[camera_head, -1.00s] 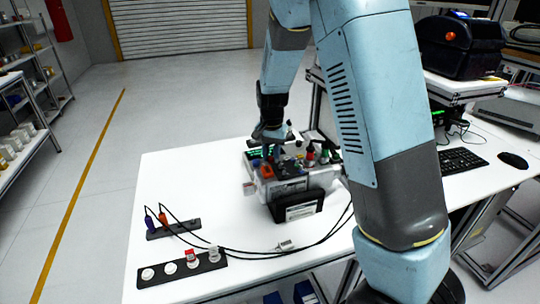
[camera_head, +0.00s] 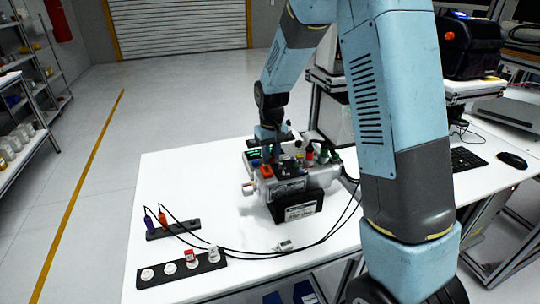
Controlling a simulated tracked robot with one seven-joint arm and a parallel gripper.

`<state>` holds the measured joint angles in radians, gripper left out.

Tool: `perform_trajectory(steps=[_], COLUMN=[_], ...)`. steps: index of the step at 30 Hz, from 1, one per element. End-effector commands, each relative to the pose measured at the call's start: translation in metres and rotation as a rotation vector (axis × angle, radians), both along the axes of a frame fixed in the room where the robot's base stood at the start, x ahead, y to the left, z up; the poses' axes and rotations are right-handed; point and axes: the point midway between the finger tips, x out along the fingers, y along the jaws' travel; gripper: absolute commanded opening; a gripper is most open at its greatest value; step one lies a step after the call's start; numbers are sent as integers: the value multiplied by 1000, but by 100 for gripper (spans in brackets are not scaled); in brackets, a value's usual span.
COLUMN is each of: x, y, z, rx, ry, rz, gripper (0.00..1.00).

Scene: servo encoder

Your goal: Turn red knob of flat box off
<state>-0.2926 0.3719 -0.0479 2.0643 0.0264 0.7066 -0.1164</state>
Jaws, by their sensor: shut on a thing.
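A grey-white box (camera_head: 320,181) with a black front plate stands on the white table. Its top is crowded with small coloured parts. An orange-red piece (camera_head: 266,171) sits at its front left, and a red-topped part (camera_head: 309,153) stands farther right. I cannot tell for certain which of these is the red knob. My gripper (camera_head: 268,146) points down over the back left of the box top, its fingers shut on a small part there. The fingers and nearby parts hide what exactly is held.
A black strip with white and red caps (camera_head: 181,270) and a smaller strip with purple and orange plugs (camera_head: 173,229) lie at the table's front left. Black cables run across the table beside the box. A keyboard (camera_head: 467,159) and mouse (camera_head: 512,161) lie on the right.

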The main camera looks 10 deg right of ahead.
Motion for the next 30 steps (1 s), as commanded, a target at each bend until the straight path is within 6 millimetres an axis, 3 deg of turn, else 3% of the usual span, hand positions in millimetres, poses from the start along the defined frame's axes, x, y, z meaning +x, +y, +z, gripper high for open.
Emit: perform_trajectory(steps=[19,20,27,30], x=[1,1,1,0], y=[1,1,1,0], z=[1,1,0,0], rx=[1,1,1,1], ry=[-4,-4,-2,-2], rz=[53,53,53,53], gripper=[0,27,50,52])
